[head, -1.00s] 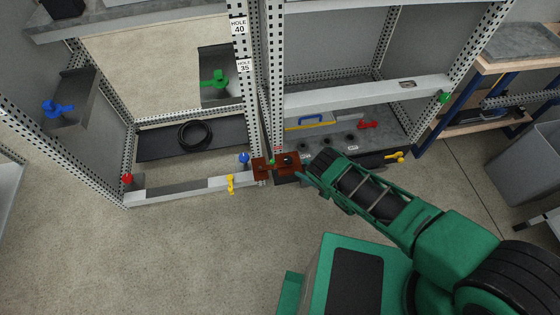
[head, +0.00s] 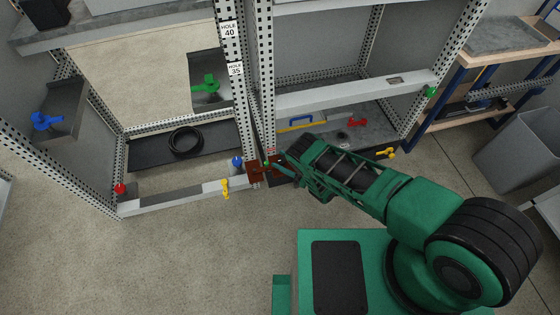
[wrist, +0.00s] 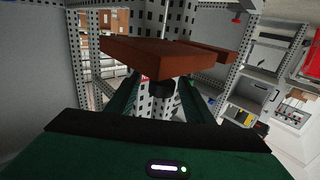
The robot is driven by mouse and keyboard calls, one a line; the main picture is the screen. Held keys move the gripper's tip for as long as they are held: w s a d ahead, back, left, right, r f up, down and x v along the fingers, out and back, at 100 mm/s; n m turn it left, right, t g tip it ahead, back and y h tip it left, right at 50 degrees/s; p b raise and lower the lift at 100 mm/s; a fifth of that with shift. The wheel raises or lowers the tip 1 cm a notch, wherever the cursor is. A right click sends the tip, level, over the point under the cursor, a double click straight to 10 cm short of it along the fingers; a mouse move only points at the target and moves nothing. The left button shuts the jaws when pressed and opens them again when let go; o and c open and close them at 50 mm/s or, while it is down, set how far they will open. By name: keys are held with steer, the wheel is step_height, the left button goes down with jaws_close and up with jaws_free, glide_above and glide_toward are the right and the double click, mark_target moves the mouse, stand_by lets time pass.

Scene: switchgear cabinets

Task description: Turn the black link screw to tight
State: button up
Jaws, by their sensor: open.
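The red-brown link (head: 254,173) sits at the foot of the perforated upright between the two cabinet bays. In the wrist view the link (wrist: 150,55) spans the top middle as flat bars. A dark round part, seemingly the black link screw (wrist: 161,88), shows just below it between my fingers. My gripper (head: 280,164) is at the right part of the link and hides the screw in the head view. In the wrist view my gripper (wrist: 159,98) is open, one green finger on each side of the dark part. I cannot tell whether the fingers touch it.
A yellow knob (head: 225,188) and a blue knob (head: 237,162) are close left of the link. A red knob (head: 357,121) and another yellow knob (head: 386,152) are in the right bay. A black cable coil (head: 186,141) lies in the left bay. The floor in front is clear.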

steer(key=shift+a, duration=0.15)
steer(key=c, duration=1)
steer(key=shift+c, duration=0.2)
steer(key=shift+m+t+h, duration=0.4)
steer(key=shift+t, duration=0.1)
steer(key=m+t+h, duration=0.3)
steer(key=shift+w+t, duration=0.1)
steer(key=shift+t, duration=0.2)
steer(key=m+t+h, duration=0.2)
steer(key=h, duration=0.1)
steer(key=shift+d+m, duration=0.2)
steer(key=shift+m, duration=0.2)
steer(key=m+t+h, duration=0.2)
steer(key=m+h, duration=0.1)
steer(key=h, duration=0.2)
steer(key=shift+m+t+h, duration=0.3)
steer(key=shift+m+h, duration=1)
steer(key=shift+h, duration=0.7)
steer(key=shift+a+m+h, duration=0.1)
steer(key=shift+m+h, duration=0.2)
steer(key=shift+h, duration=0.2)
